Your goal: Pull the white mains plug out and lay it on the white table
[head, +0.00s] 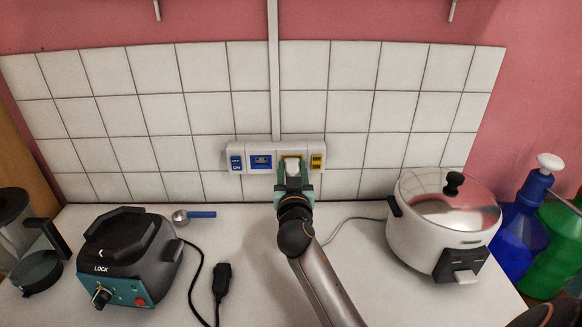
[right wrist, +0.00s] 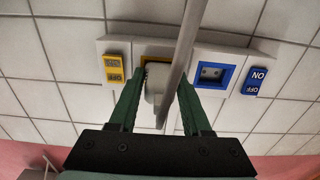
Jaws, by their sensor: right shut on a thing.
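The white mains plug (head: 292,167) sits at the yellow-framed socket of the wall panel (head: 243,151), above the back of the white table (head: 253,262). My right gripper (head: 294,177) is shut on the plug, with its green fingers on either side of it. In the right wrist view the plug (right wrist: 160,88) shows between the two fingers, against the yellow frame; whether its pins are in the socket is hidden. A grey-white bar crosses in front of it there. My left gripper is not in view.
A rice cooker (head: 415,225) stands at the right and a black appliance marked LOCK (head: 125,250) at the left. A black plug (head: 221,281) on a cable and a blue-handled scoop (head: 195,214) lie on the table. Bare table lies around my right arm.

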